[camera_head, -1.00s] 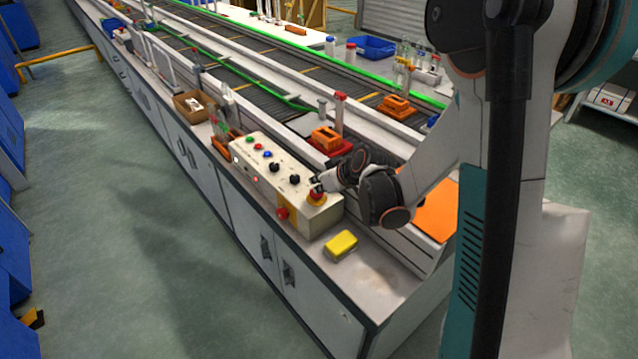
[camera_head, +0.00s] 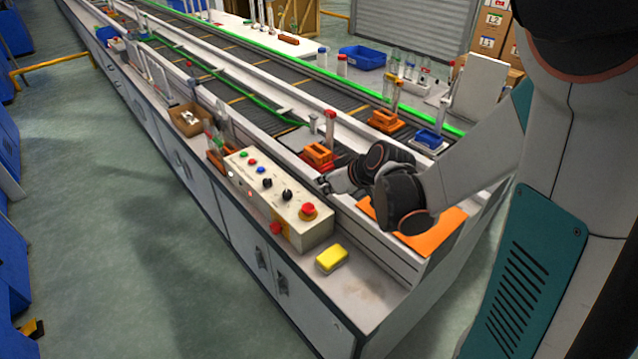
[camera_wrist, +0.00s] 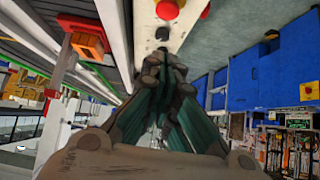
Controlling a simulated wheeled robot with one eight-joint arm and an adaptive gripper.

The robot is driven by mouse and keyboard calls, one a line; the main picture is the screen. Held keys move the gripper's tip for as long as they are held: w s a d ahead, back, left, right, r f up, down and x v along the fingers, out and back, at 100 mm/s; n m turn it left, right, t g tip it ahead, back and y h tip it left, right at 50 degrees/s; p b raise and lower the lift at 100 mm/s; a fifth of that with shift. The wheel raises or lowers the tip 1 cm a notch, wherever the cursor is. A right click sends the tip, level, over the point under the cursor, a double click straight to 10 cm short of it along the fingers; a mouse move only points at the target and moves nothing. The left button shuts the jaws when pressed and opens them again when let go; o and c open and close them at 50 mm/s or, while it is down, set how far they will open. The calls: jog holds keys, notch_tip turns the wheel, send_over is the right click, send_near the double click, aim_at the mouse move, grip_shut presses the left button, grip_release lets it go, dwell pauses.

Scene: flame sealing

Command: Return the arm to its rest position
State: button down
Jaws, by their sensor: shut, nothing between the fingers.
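My gripper (camera_head: 324,184) is at the end of my arm, above the workbench just behind the white control box (camera_head: 275,202). It is shut and empty. In the wrist view its fingers (camera_wrist: 168,62) come together just below the control box's red button (camera_wrist: 167,9). In the head view the red emergency button (camera_head: 308,209) is in the open, in front of and to the left of my gripper, and the gripper is apart from it. My arm reaches in from the right, bent at a dark joint.
A yellow sponge-like block (camera_head: 332,258) lies on the bench front. An orange panel (camera_head: 437,238) lies under my arm. Orange holders (camera_head: 318,153) with tubes stand on the conveyor side. A cardboard box (camera_head: 190,119) and a tube rack (camera_head: 222,158) stand left of the control box.

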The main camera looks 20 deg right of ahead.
jog(key=shift+s+d+r, duration=0.1)
jog(key=shift+s+r, duration=0.05)
dwell(0.4)
jog(key=s+r+m+h, duration=0.1)
jog(key=s+r, duration=0.2)
jog(key=s, duration=0.4)
jog(key=s+a+r+m+g+h, duration=0.1)
jog(key=s+r, duration=0.3)
jog(key=s, duration=0.4)
jog(key=s+a+r+m+h, duration=0.1)
jog(key=s+r+m, duration=0.1)
jog(key=s+r, duration=0.2)
jog(key=s, duration=0.3)
jog(key=shift+s+a, duration=0.15)
jog(key=shift+s, duration=0.15)
